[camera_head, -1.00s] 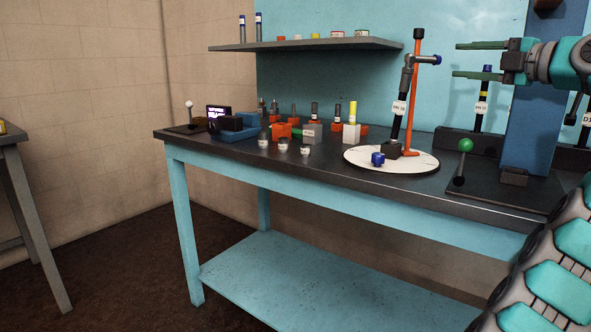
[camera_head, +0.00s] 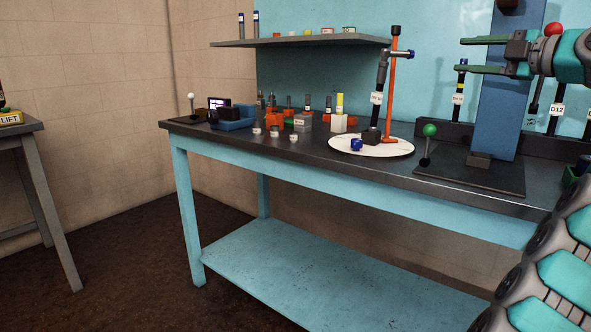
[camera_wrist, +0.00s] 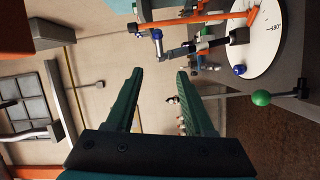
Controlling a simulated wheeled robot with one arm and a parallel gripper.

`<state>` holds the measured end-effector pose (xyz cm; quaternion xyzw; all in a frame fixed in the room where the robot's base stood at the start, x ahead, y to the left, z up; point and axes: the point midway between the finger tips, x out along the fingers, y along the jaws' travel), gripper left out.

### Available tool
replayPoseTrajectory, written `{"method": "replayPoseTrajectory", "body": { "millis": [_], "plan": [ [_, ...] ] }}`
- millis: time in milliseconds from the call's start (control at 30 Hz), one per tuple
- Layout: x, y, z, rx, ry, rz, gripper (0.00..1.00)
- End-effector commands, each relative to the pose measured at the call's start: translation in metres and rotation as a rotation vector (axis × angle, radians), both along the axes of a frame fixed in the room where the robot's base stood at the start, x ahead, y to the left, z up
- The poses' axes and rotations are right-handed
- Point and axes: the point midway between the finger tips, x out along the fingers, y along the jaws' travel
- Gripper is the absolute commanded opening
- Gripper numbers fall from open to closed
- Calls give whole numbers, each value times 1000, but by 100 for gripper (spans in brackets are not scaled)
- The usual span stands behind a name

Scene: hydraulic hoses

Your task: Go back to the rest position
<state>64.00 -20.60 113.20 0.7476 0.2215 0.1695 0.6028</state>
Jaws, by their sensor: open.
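My gripper (camera_head: 462,55) is at the upper right in the head view, held above the bench, its two green fingers apart with nothing between them. In the wrist view my gripper (camera_wrist: 158,95) is also open and empty. A hose with a label (camera_head: 376,98) stands upright in a dark block on the white round plate (camera_head: 400,150), beside an orange post (camera_head: 391,85). A blue cap (camera_head: 356,145) sits on the plate. In the wrist view the plate (camera_wrist: 265,45) is at the upper right, apart from the fingers.
The bench (camera_head: 330,165) holds several fittings and blocks at its back left. A blue column (camera_head: 508,90) and a green-knobbed lever (camera_head: 430,131) stand at the right. A grey shelf (camera_head: 300,42) hangs on the wall. Another table (camera_head: 35,130) is at far left. The floor between is clear.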

Motion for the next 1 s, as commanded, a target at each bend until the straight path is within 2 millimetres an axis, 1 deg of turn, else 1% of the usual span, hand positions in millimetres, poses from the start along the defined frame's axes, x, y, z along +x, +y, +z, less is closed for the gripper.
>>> {"method": "replayPoseTrajectory", "body": {
  "millis": [167, 267, 367, 467, 567, 600, 667, 733, 867, 900, 967, 1000],
  "plan": [
    [8, 11, -2, 120, 99, 23, 53],
    [14, 22, -6, 202, 179, 40, 53],
    [21, 41, -15, 302, 296, 59, 53],
    [24, 68, -28, 403, 439, 74, 53],
    [24, 98, -47, 487, 590, 76, 53],
    [24, 110, -56, 518, 652, 73, 53],
    [20, 129, -70, 557, 744, 64, 53],
    [14, 151, -88, 595, 851, 45, 53],
    [-6, 192, -126, 647, 1045, -9, 53],
    [-14, 204, -139, 657, 1106, -32, 53],
    [-28, 221, -159, 671, 1192, -73, 53],
    [-37, 230, -173, 678, 1246, -104, 53]
  ]
}}
